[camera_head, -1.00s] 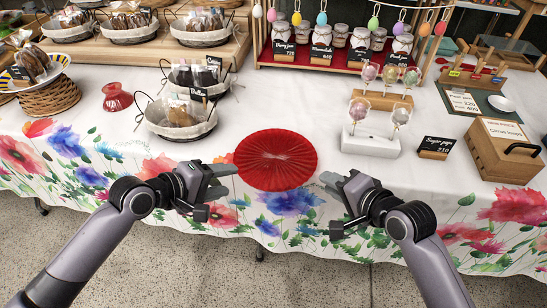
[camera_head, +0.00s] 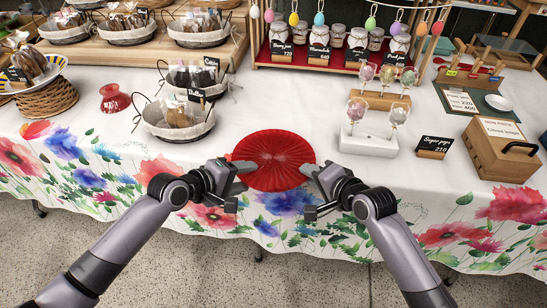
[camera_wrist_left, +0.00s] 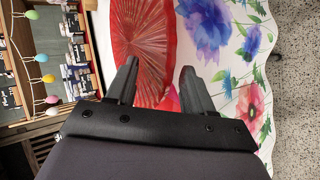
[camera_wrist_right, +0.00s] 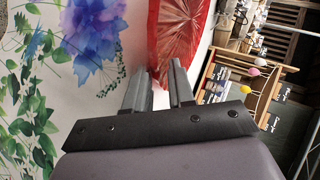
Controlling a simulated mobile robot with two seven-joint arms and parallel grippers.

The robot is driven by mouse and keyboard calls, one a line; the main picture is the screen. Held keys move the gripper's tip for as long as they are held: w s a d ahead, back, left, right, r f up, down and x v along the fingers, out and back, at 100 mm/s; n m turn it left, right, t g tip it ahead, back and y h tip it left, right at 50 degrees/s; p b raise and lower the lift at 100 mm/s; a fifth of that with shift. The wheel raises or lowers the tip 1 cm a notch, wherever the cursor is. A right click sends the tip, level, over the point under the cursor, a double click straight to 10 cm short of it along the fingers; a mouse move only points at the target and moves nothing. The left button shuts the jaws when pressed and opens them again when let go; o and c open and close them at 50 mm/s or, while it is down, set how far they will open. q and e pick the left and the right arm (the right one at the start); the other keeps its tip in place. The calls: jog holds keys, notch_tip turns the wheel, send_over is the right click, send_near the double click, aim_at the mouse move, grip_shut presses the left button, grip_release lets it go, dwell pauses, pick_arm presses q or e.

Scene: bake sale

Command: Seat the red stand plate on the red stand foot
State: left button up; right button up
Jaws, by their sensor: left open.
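The red stand plate (camera_head: 272,161) is a round, ribbed red disc lying near the front of the white floral tablecloth. The red stand foot (camera_head: 114,99) is a small flared red piece standing apart from it at the back left. My left gripper (camera_head: 241,186) is open at the plate's left edge; in the left wrist view the plate (camera_wrist_left: 145,45) shows beyond and between its fingers (camera_wrist_left: 158,78). My right gripper (camera_head: 310,190) is open at the plate's right edge, its fingers (camera_wrist_right: 160,80) close to the rim in the right wrist view. Contact cannot be told.
A wire basket (camera_head: 178,129) of wrapped goods stands behind the plate to the left.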

pick_arm(q)
jog(key=c, duration=0.4)
pick_arm(e)
jog(key=c, duration=0.4)
pick_arm(q)
grip_shut()
pick_arm(e)
grip_shut()
pick_arm(q)
jog(key=shift+r, duration=0.25)
pick_arm(e)
jog(key=shift+s+a+r, duration=0.1)
jog(key=shift+r, duration=0.05)
